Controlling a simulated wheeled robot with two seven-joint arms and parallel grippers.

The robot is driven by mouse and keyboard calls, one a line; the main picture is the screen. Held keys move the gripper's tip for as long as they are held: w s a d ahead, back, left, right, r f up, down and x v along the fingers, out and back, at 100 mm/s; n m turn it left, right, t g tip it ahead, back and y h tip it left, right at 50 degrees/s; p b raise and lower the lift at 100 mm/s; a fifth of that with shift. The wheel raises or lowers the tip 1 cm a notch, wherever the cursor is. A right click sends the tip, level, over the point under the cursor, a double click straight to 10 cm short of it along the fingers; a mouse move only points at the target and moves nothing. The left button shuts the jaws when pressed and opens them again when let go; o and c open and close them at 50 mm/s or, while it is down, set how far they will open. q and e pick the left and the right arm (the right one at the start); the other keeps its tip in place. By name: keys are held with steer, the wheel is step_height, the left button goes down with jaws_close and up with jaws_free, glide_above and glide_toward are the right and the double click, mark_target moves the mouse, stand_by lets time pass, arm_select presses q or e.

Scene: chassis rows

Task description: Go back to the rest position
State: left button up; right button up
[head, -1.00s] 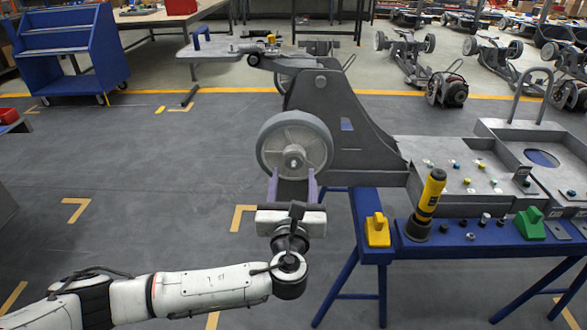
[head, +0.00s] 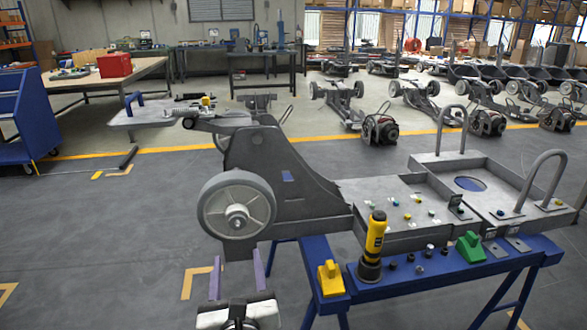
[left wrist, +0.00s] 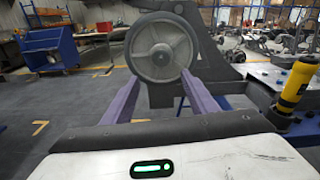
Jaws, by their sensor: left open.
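My left gripper (head: 238,274) is at the bottom of the head view, below the grey wheel (head: 237,216) on the chassis (head: 285,180). Its two purple fingers are apart with nothing between them. In the left wrist view the fingers (left wrist: 158,98) point toward the wheel (left wrist: 162,48), one on each side of its lower part; I cannot tell whether they touch it. The wheel sits on the chassis side. My right gripper does not show in any view.
A blue stand (head: 400,285) under the chassis carries a yellow-black tool (head: 374,240), a yellow block (head: 331,278) and a green block (head: 470,246). A blue cart (head: 22,115) and a workbench (head: 95,78) stand back left. The floor (head: 100,230) at left is clear.

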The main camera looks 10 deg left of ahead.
arm_select(q)
steer(key=s+a+f+n+g+h, duration=0.1)
steer(key=s+f+n+g+h, duration=0.1)
steer(key=s+f+n+g, duration=0.85)
steer(key=s+a+f+n+g+h, duration=0.1)
steer(key=s+a+f+n+h, duration=0.15)
steer(key=s+n, duration=0.7)
steer(key=s+a+f+n+g+h, duration=0.1)
steer(key=s+a+f+n+g, duration=0.15)
steer(key=s+n, duration=0.7)
steer(key=w+d+f+t+h, duration=0.1)
steer(key=w+d+f+t, duration=0.1)
steer(key=f, duration=0.3)
steer(key=w+d+f+t+h, duration=0.1)
steer(key=d+f+t, duration=0.3)
steer(key=f, duration=0.1)
steer(key=shift+w+d+f, duration=0.25)
steer(key=shift+w+d, duration=0.1)
steer(key=shift+w, duration=0.05)
